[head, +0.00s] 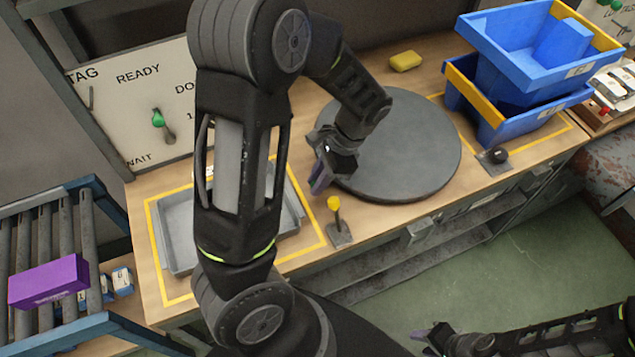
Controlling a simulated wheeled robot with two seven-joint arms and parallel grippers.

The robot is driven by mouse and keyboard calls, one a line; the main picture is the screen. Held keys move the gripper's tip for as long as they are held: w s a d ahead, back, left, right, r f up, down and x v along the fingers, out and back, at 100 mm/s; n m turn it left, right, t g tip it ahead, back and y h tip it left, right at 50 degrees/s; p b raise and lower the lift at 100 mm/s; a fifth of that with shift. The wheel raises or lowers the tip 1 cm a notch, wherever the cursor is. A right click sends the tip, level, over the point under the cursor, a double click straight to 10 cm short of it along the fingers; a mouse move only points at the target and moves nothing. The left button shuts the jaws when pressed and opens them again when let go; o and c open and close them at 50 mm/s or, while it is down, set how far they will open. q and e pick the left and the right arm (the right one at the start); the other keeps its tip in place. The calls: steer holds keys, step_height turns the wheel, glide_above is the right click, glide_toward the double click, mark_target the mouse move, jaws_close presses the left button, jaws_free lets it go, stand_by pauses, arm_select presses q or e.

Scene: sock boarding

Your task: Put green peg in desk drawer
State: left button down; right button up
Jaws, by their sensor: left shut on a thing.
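A green-topped peg (157,119) sits at the slot of the white lettered board at the back left. My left gripper (322,180) points down beside the round grey turntable, well right of that peg. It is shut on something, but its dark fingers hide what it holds. The desk's grey front (455,213) runs below the tabletop, with a boxy grey piece (418,233) on it. I cannot tell whether a drawer there is open. My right gripper (427,342) is low at the bottom edge, away from the desk, its fingertips seemingly apart.
A yellow-topped peg (335,210) stands on a small base near my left gripper. The turntable (410,150) is bare. Blue bins (530,50), a yellow block (405,61) and a black knob (497,154) are around it. A grey tray (180,240) lies partly behind my arm; a purple box (48,281) rests on rollers.

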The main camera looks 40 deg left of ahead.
arm_select(q)
steer(key=shift+f, duration=0.85)
steer(key=shift+f, duration=0.15)
steer(key=c, duration=1.3)
jaws_free()
